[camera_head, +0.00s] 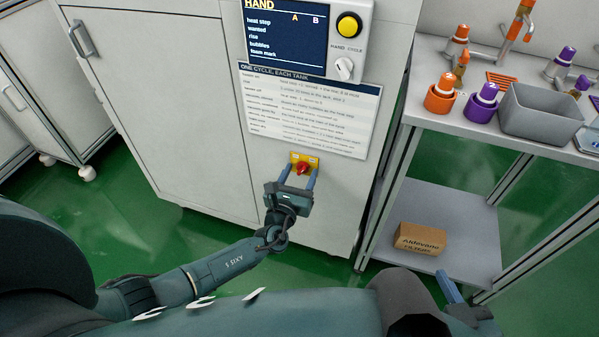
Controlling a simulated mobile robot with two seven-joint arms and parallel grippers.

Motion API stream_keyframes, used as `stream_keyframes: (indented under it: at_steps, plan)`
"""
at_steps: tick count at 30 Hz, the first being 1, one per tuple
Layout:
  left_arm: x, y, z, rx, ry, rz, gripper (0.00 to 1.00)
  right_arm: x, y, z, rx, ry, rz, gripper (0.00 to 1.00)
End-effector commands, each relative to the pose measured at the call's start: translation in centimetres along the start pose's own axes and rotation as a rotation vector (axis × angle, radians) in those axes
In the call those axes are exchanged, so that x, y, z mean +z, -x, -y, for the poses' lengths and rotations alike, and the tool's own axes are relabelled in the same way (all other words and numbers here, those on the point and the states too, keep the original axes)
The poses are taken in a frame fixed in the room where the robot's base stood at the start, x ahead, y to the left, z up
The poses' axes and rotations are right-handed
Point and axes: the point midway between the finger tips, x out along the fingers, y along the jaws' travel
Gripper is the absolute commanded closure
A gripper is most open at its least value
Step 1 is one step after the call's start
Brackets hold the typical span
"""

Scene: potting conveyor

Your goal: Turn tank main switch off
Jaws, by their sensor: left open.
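The tank main switch is a red rotary knob (304,169) on a yellow plate (296,157). It sits low on the front of a white cabinet (190,90), below a printed sheet. My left gripper (301,170) is open in front of it, with one blue finger on each side of the knob. I cannot tell whether the fingers touch the knob. The lower part of the plate is partly hidden by the gripper. My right gripper (462,294) is low at the right, with one blue finger clearly showing; its opening cannot be judged.
Above are a "HAND" display (285,40), a yellow button (348,26), a white dial (344,68) and the instruction sheet (310,108). At right, a rack holds orange and purple containers and a grey bin (541,112); a cardboard box (420,238) lies on its lower shelf.

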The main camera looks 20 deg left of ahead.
Motion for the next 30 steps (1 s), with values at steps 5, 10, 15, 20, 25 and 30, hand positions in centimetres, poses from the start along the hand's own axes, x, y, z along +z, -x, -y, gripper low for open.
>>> stream_keyframes:
  at_steps: [5, 10, 15, 20, 25, 30]
  plan:
    - [0.0, 0.0, 0.0, 0.0, 0.0, 0.0, 0.57, 0.0, 0.0, 0.1, -0.001, -0.001, 0.002, 0.64]
    - [0.0, 0.0, 0.0, 0.0, 0.0, 0.0, 0.71, 0.0, 0.0, 0.1, -0.002, -0.001, 0.002, 0.64]
    - [0.0, 0.0, 0.0, 0.0, 0.0, 0.0, 0.85, -0.1, -0.1, 0.1, -0.003, 0.0, -0.001, 0.64]
    - [0.0, 0.0, 0.0, 0.001, 0.002, 0.0, 0.91, -0.2, -0.1, 0.1, -0.002, 0.002, -0.006, 0.64]
    - [-0.1, 0.0, -0.1, 0.001, 0.025, 0.0, 0.91, 0.1, -0.3, 0.1, -0.003, 0.007, -0.005, 0.64]
    - [-0.3, 0.0, 0.0, 0.0, 0.097, 0.002, 0.91, 1.1, -0.9, 0.3, -0.011, 0.024, 0.007, 0.64]
